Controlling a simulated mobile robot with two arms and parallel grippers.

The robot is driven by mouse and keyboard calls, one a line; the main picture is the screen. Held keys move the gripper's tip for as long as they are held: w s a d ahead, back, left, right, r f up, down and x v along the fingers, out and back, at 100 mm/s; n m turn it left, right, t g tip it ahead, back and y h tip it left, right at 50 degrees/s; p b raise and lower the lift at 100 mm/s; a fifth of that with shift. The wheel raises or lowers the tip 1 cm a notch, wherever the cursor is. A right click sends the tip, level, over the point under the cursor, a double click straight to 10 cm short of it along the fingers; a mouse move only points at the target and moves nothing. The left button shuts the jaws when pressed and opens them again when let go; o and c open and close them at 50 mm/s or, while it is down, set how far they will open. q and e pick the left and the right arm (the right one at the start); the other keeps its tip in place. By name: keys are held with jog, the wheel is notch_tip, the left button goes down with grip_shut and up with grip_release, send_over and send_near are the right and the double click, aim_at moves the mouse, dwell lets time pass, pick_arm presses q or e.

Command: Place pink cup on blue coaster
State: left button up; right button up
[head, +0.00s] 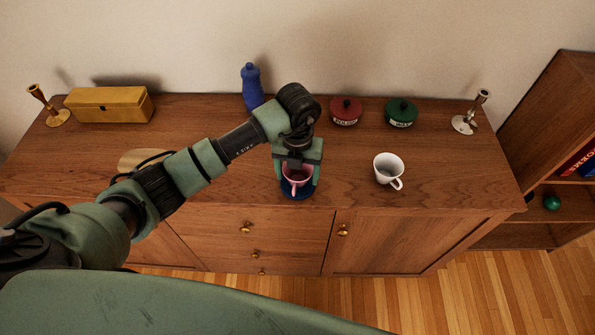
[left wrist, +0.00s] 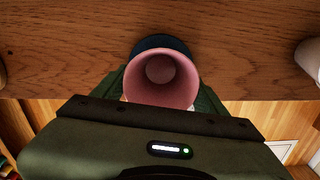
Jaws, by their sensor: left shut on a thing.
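The pink cup (head: 295,177) is upright between the fingers of my left gripper (head: 298,181), which is shut on it near the front edge of the wooden sideboard. The blue coaster (head: 297,194) is directly below the cup, and its dark edge shows around the cup's base. In the left wrist view I look down into the pink cup (left wrist: 162,76), with the coaster (left wrist: 160,42) behind and under it. I cannot tell whether the cup touches the coaster. My right gripper is in neither view.
A white cup (head: 388,170) stands to the right on the sideboard (head: 440,175). A blue bottle (head: 252,88), a red pot (head: 346,111), a green pot (head: 401,113), a yellow box (head: 110,104) and two candlesticks line the back. The wood between the two cups is clear.

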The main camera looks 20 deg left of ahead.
pick_arm(q)
jog(key=shift+f, duration=0.2)
jog(key=o, duration=1.5)
jog(key=shift+r, duration=0.15)
jog(key=shift+r, duration=0.2)
notch_tip(320, 180, up, 12)
jog(key=shift+f+b, duration=0.1)
jog(key=shift+b, duration=1.15)
